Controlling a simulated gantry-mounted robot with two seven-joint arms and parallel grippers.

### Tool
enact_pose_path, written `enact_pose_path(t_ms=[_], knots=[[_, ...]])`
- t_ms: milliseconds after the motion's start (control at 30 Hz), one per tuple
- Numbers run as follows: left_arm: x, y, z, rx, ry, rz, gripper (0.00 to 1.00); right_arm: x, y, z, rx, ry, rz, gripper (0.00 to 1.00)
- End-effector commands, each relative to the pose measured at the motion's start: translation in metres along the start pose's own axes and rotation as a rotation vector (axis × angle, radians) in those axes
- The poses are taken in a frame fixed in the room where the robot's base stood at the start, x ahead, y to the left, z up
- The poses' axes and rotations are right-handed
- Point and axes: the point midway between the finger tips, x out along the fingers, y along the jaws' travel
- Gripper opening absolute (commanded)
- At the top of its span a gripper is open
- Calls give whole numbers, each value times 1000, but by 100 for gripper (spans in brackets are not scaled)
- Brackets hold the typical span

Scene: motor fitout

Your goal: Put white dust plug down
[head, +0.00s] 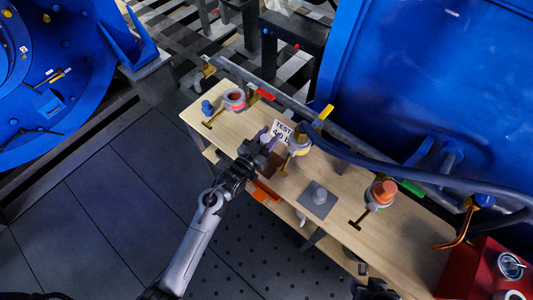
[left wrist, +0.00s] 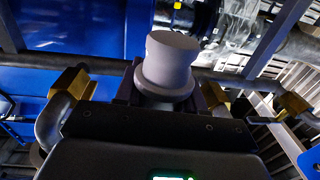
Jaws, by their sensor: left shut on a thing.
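The white dust plug (left wrist: 168,65) shows in the left wrist view as a pale grey-white stepped cylinder, standing up between the fingers of my left gripper (left wrist: 168,95). The left gripper is shut on it. In the head view my left gripper (head: 268,142) is over the left-middle of the wooden bench (head: 345,222), by the test sign (head: 282,130) and a yellow-and-white fitting (head: 299,143). The plug cannot be made out clearly there. A dark part, perhaps my right gripper (head: 375,289), shows at the bottom edge; its jaws cannot be read.
A grey pad (head: 317,206) with a grey knob lies mid-bench. A red ringed fitting (head: 235,100) and blue plug (head: 207,107) are at the left end, an orange-topped fitting (head: 383,193) to the right. A blue hose (head: 410,172) runs behind. A red box (head: 485,270) is lower right.

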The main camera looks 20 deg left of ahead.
Motion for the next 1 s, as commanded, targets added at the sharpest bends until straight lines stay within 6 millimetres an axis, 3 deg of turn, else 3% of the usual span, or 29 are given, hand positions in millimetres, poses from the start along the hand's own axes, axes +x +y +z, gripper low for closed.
enact_pose_path(t_ms=[33,200,467,700,1000], knots=[[0,0,13,-2,-1,1,6,6,-1,1,0,2,-1,43],[0,1,36,-2,-1,2,6,12,-1,2,2,3,-2,43],[0,1,50,-1,0,1,6,16,-3,3,8,4,-7,43],[0,0,78,-2,0,0,6,26,-4,6,11,5,-10,43],[0,0,80,-1,1,0,6,26,-4,6,10,5,-9,43]])
